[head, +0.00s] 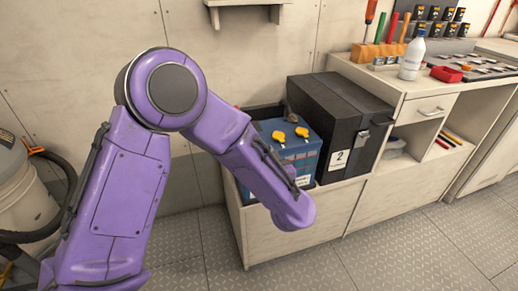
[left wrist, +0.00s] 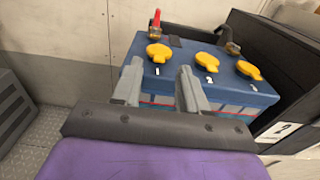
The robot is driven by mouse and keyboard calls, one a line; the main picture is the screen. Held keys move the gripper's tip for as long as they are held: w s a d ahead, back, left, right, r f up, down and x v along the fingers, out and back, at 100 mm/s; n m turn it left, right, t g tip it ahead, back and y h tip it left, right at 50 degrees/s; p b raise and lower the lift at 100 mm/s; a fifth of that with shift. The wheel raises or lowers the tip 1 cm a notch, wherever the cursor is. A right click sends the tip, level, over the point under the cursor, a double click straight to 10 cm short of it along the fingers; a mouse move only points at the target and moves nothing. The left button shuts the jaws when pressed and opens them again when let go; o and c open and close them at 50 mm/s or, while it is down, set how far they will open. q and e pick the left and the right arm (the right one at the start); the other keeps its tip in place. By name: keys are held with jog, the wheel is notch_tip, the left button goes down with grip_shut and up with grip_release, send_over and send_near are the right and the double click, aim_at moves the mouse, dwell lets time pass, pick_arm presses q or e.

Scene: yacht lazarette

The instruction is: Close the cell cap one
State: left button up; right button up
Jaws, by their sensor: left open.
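The blue battery (left wrist: 225,93) has yellow cell caps on its top. In the left wrist view, cell cap one (left wrist: 157,52) is at the left, by the label "1". The caps by it are cap two (left wrist: 208,62) and a third cap (left wrist: 248,69). I cannot tell clearly how far cap one is lifted. My left gripper (left wrist: 160,68) is open and empty, its fingertips just in front of cap one's side of the battery. In the head view, my purple left arm partly covers the battery (head: 306,157) and hides the fingers. My right gripper is not in view.
A black box (head: 340,115) marked "2" stands right of the battery. Both sit in a pale bin (head: 300,235). Red (left wrist: 155,20) and dark (left wrist: 233,46) terminal fittings rise behind the caps. A workbench (head: 425,85) with tools and a bottle (head: 412,60) stands right.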

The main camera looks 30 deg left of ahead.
pick_arm(q)
jog(key=v, duration=0.6)
jog(key=shift+s, duration=0.15)
jog(key=shift+d, duration=0.1)
